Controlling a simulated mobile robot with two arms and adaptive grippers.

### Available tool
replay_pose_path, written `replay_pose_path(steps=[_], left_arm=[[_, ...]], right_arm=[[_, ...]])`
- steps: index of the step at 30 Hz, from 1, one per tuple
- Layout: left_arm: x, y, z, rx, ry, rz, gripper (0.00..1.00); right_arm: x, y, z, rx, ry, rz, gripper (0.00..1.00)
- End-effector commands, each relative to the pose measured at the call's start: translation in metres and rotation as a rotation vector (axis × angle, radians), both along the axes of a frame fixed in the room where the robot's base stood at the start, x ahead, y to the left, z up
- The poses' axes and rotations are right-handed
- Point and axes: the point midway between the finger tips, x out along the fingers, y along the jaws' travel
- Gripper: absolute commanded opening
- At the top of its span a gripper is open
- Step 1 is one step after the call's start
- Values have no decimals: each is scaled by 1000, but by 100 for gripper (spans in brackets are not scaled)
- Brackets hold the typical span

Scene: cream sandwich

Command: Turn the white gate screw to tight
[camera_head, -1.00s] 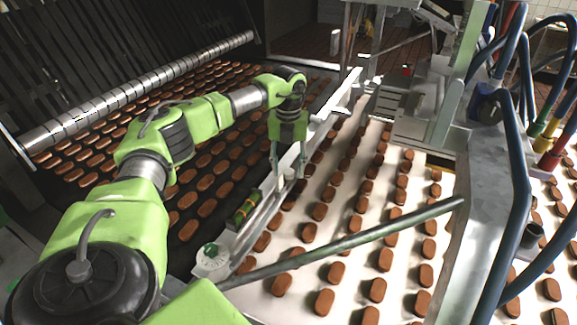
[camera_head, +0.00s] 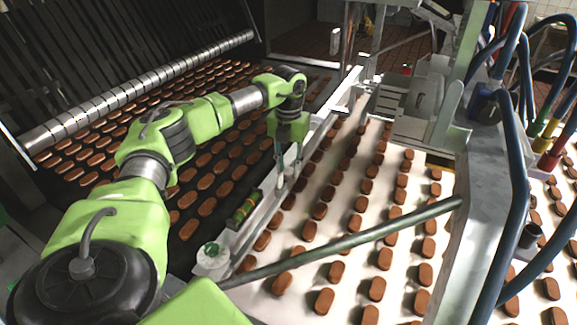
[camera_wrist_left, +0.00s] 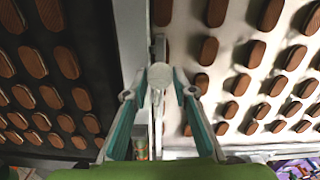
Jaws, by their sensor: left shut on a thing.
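The white gate screw (camera_wrist_left: 160,75) is a pale round knob on the metal guide rail, seen from above in the left wrist view. My left gripper (camera_wrist_left: 160,88) has a finger on each side of it and is shut on it. In the head view my left gripper (camera_head: 288,180) points down at the rail (camera_head: 262,215), and the screw is hard to make out between the fingers. I cannot tell from its look how tight the screw is. My right gripper is not in view.
Brown biscuits lie in rows on the dark belt (camera_head: 188,228) left of the rail and the white belt (camera_head: 345,222) right of it. A grey bar (camera_head: 350,240) crosses in front. A green-topped knob (camera_head: 210,250) sits at the rail's near end. Blue hoses (camera_head: 515,150) hang at right.

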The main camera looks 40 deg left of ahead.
Motion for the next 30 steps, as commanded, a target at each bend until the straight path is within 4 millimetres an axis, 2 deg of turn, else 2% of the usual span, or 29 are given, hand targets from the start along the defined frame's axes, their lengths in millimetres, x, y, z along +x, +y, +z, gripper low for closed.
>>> replay_pose_path(steps=[30], left_arm=[[1, 1, 1, 1, -4, -924, 3]], right_arm=[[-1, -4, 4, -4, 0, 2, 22]])
